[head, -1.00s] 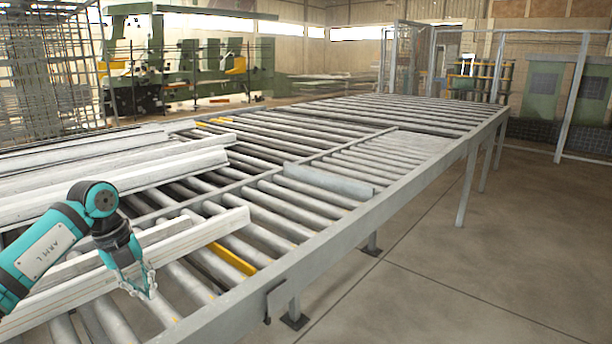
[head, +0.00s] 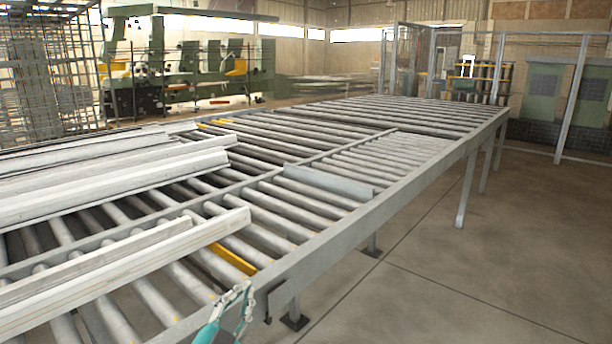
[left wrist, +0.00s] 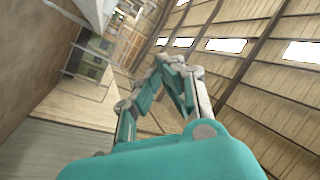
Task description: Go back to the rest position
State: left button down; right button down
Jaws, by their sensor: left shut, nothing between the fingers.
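My left gripper (head: 240,297) is low in the head view, in front of the near side rail of the roller table (head: 330,236). Only its grey fingers and part of its teal body show; the rest of the arm is outside the picture. In the left wrist view its fingers (left wrist: 187,98) are together with nothing between them, against the walls and roof of the hall. My right gripper is not in view.
Long white profiles (head: 130,262) lie across the rollers on the left. A stack of further profiles (head: 110,182) lies behind them. The floor (head: 430,285) right of the table is clear. A wire fence (head: 570,100) stands at the back right.

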pick_arm(q)
jog(key=s+a+f+n+g+y, duration=0.2)
jog(key=s+a+f+n+y, duration=0.1)
jog(key=f, duration=0.2)
jog(key=s+a+f+n+g+y, duration=0.2)
jog(key=s+a+f+n+y, duration=0.1)
jog(key=a+f+n, duration=0.15)
jog(key=s+f+n+g, duration=0.1)
jog(key=s+f+g, duration=0.35)
jog(key=s, duration=0.35)
jog(key=s+a+f+g, duration=0.1)
jog(key=s+f+g, duration=0.3)
jog(key=s+f, duration=0.3)
jog(key=s+f+n+g, duration=0.1)
jog(key=s+f+g, duration=0.3)
jog(key=s, duration=0.6)
notch_tip(320, 180, down, 26)
jog(key=s+g, duration=0.1)
jog(key=s, duration=0.1)
jog(key=s+a+f+g, duration=0.1)
jog(key=s+a+f, duration=0.2)
jog(key=s+f, duration=1.3)
jog(key=shift+s+f+m+b, duration=0.3)
jog(key=shift+f+m+b, duration=0.1)
jog(key=shift+f, duration=0.2)
